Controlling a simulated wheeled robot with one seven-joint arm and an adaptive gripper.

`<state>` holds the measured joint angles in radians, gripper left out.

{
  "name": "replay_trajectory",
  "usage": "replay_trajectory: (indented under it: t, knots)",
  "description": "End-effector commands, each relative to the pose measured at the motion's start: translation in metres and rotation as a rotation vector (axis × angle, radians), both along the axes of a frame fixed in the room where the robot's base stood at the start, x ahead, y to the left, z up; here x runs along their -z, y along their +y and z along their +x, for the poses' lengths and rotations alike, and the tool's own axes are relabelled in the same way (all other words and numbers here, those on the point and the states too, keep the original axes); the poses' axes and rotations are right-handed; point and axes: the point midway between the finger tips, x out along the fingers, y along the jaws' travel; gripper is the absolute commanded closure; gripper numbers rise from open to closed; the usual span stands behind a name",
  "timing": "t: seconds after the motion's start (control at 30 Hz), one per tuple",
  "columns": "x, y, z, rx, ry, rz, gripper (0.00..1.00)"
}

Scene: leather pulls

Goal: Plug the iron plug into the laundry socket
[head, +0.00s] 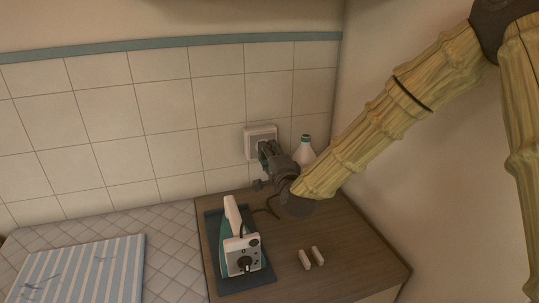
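The laundry socket (251,134) is a white square plate on the tiled wall, near the corner. My gripper (264,150) is right in front of it and covers its lower right part. The fingers point at the socket face. The iron plug cannot be made out; the fingers hide whatever is between them and the socket. The iron (241,251), white and teal, stands on a dark teal mat (262,279) on the brown worktop. Its dark cord (268,212) curves up from the iron towards the area below my gripper.
A white bottle with a teal cap (305,147) stands behind my gripper in the corner. Two small pale pegs (311,258) lie on the brown worktop (345,262). A striped blue-white cloth (85,272) lies on the tiled counter at left. The right wall is close to my arm.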

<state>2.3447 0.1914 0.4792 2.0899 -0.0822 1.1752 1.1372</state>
Motion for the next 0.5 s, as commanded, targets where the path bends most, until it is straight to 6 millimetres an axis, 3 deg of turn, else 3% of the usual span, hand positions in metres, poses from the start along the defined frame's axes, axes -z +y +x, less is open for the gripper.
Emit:
replay_trajectory:
  t: [0.5]
  knots:
    - [-0.0004, 0.0017, 0.0043, 0.000, -0.001, 0.000, 0.88]
